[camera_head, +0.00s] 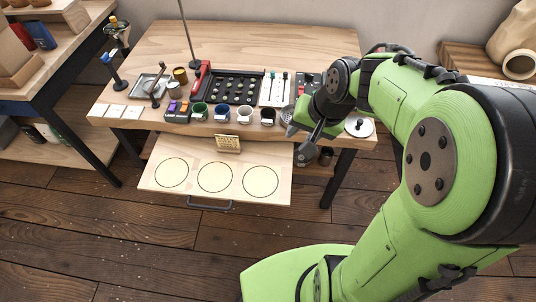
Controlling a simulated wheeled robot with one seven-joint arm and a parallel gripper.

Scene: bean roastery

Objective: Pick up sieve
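A grey, round, mesh-like piece (287,114) shows at the right front of the wooden table (250,45), and it looks like the sieve. My arm covers its right side, so its handle and full outline are hidden. My gripper (304,156) is at the table's front right edge, just below and right of this piece in the picture. It is small and dark here, and its fingers cannot be made out. I cannot tell whether it touches anything.
Several small cups, including a white one (245,115), line the table's front left of my gripper. A black tray (236,87) lies behind them. A pulled-out board (165,154) with three circles juts forward below.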

